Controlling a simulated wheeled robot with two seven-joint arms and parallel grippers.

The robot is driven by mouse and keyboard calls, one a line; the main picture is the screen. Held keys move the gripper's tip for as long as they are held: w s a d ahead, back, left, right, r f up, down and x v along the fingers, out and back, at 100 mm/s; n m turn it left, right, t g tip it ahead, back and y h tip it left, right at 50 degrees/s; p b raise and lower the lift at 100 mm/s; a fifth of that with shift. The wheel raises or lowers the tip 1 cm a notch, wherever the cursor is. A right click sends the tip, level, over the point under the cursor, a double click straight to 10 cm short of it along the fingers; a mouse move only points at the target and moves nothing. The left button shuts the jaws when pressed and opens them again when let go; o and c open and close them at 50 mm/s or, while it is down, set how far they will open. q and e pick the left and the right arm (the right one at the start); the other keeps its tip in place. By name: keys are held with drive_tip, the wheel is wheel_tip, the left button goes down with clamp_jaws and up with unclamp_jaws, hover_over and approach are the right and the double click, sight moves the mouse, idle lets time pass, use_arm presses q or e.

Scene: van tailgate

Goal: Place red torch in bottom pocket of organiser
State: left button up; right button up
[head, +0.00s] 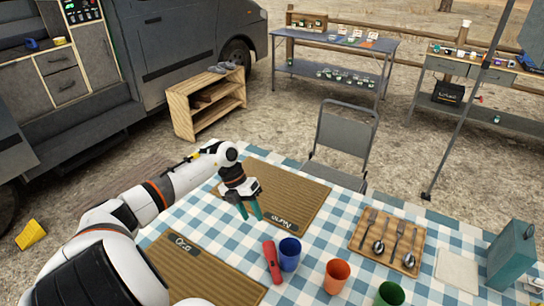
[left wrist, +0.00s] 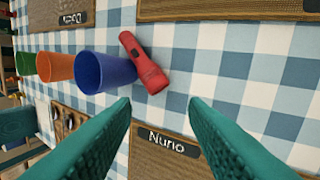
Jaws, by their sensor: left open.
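The red torch (head: 271,261) lies on the blue-and-white checked tablecloth, just left of the blue cup in the head view. In the left wrist view the torch (left wrist: 144,62) lies beyond the fingertips and close to the blue cup. My left gripper (head: 251,215) is open and empty above the table, over the edge of the "Nurio" placemat, a little behind the torch. Its teal fingers (left wrist: 160,102) stand wide apart in the left wrist view. My right gripper is not in view. I cannot make out the organiser in either view.
A blue cup (head: 290,254), an orange cup (head: 336,277) and a green cup (head: 390,294) stand right of the torch. A wooden cutlery tray (head: 408,262), a teal box (head: 511,257) and placemats (head: 305,190) are on the table. A folding chair (head: 345,140) stands behind it.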

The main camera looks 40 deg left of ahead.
sight(267, 242)
use_arm(q)
drive_tip(key=d+f+n+p, duration=0.1)
drive_tip(key=f+n, duration=0.1)
drive_tip(key=f, duration=0.1)
drive_tip(key=d+f+n+p, duration=0.1)
drive_tip(key=d+f+n, duration=0.1)
drive_tip(key=f, duration=0.2)
drive_tip(key=w+d+f+n+p, duration=0.1)
drive_tip(key=d+f+n+p, duration=0.1)
drive_tip(key=f+n, duration=0.1)
drive_tip(key=shift+w+d+f+h, duration=0.1)
drive_tip(key=shift+d+f+h, duration=0.1)
drive_tip(key=shift+f+h, duration=0.15)
drive_tip(key=shift+c, duration=0.6)
drive_tip(key=c, duration=0.7)
drive_tip(key=shift+r, duration=0.1)
drive_tip(key=shift+c, duration=0.2)
drive_tip(key=shift+a+r, duration=0.1)
